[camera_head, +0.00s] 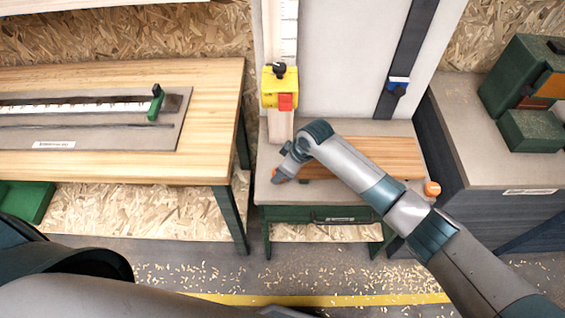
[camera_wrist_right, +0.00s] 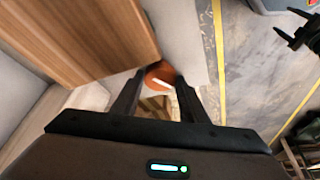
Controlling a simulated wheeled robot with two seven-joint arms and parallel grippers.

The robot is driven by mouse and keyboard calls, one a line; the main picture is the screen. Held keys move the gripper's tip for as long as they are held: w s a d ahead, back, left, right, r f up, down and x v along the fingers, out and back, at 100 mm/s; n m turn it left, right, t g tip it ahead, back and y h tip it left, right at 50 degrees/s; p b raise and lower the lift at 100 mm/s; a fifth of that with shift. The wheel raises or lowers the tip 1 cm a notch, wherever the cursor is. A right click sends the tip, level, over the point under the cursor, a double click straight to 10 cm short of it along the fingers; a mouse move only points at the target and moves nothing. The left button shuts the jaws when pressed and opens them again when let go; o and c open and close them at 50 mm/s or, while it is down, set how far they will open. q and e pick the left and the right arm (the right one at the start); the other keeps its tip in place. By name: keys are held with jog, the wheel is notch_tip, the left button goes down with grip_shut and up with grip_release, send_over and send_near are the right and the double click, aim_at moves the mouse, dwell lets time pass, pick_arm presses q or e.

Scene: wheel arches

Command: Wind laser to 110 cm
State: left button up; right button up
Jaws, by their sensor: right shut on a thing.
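The laser appears to be the yellow carriage (camera_head: 280,88) with a red part and a black knob, on an upright white scale (camera_head: 284,32). The scale's figures are too small to read. My right gripper (camera_head: 278,176) is at the left front of the low wood-topped bench. It is shut on an orange knob, seen between its fingers in the right wrist view (camera_wrist_right: 158,74). The fingers hide part of the knob. A dark two-pronged shape at the right wrist view's upper right looks like my left gripper (camera_wrist_right: 293,28), prongs apart and empty.
A second orange knob (camera_head: 432,188) is at the low bench's (camera_head: 390,158) right end. A blue-and-white slider (camera_head: 397,86) sits on a dark upright rail. A wooden table (camera_head: 215,110) stands left, a grey cabinet (camera_head: 450,130) right. The floor in front is clear except for shavings.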

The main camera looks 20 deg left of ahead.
jog(key=shift+s+a+r+m+t+p, duration=0.15)
jog(key=shift+m+t+p, duration=0.1)
jog(key=shift+m+p, duration=0.3)
jog(key=shift+w+d+r+m+t+p, duration=0.15)
jog(key=shift+m+t+p, duration=0.1)
jog(key=shift+m+p, duration=0.3)
jog(key=shift+a+f+m+p, duration=0.1)
jog(key=shift+f+m+p, duration=0.05)
jog(key=shift+m+p, duration=0.4)
jog(key=o, duration=1.1)
jog(key=shift+f, duration=0.1)
jog(key=shift+c, duration=0.2)
